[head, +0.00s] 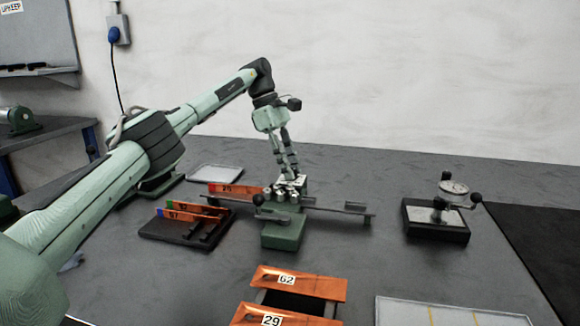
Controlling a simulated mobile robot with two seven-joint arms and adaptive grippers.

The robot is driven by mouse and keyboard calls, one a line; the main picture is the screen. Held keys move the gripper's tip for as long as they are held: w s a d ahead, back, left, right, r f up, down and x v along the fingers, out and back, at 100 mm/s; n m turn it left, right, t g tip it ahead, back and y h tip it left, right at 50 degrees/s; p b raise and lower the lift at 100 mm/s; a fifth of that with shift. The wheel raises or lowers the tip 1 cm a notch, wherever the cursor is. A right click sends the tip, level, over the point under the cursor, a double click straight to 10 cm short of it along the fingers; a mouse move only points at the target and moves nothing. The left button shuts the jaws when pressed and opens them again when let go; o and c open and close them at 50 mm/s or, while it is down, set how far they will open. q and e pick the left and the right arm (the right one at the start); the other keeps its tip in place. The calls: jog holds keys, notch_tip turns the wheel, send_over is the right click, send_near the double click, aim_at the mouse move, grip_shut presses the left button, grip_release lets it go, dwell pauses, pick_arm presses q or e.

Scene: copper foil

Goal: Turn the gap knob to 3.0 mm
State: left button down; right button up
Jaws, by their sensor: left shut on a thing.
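The small green rolling machine (283,233) stands on the grey table, with a flat rail running out to its left and right. Several pale knobs or posts sit on its top. My left gripper (290,174) reaches down from above, with its fingertips at the top of the machine. It is shut on what looks like the gap knob there, which the fingers mostly hide. The scale and its reading are too small to make out. My right gripper is not in view.
A copper strip (228,189) lies left of the machine; a black rack (160,229) holds more. Copper strips labelled 62 (315,283) and 29 are in front. A dial gauge (452,189) on a black base stands right. A pale tray (440,312) is front right.

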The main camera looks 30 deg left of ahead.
pick_arm(q)
jog(key=shift+a+m+g, duration=0.1)
jog(key=shift+m+g, duration=0.2)
jog(key=shift+m, duration=0.4)
jog(key=c, duration=1.3)
grip_release()
